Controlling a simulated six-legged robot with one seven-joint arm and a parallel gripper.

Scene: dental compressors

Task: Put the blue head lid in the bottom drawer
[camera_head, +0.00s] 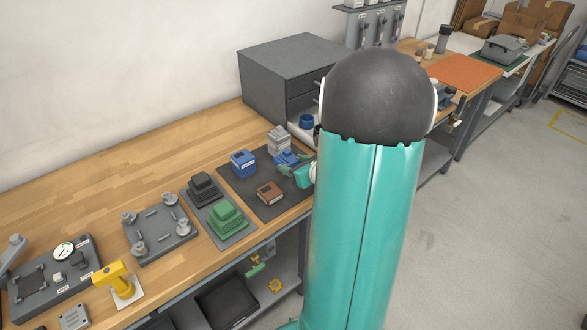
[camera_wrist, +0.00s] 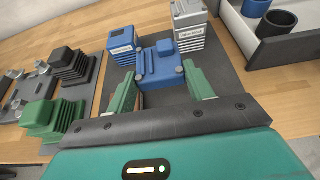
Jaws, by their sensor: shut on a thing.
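The blue head lid (camera_wrist: 160,65) is a flat blue piece with a raised bar and round corner knobs, over the dark mat (camera_wrist: 210,62). It also shows in the head view (camera_head: 287,158). My gripper (camera_wrist: 160,90) has a green finger on each side of the lid and is shut on it; I cannot tell whether the lid is clear of the mat. My arm partly hides the gripper in the head view (camera_head: 302,172). The grey drawer cabinet (camera_head: 290,67) stands behind.
A blue finned block (camera_head: 243,163), a grey finned block (camera_head: 278,139) and a brown block (camera_head: 269,193) stand close around the lid. Green (camera_head: 225,218) and black (camera_head: 203,187) stepped blocks are to the left. The wooden bench (camera_head: 130,160) is clear toward the wall.

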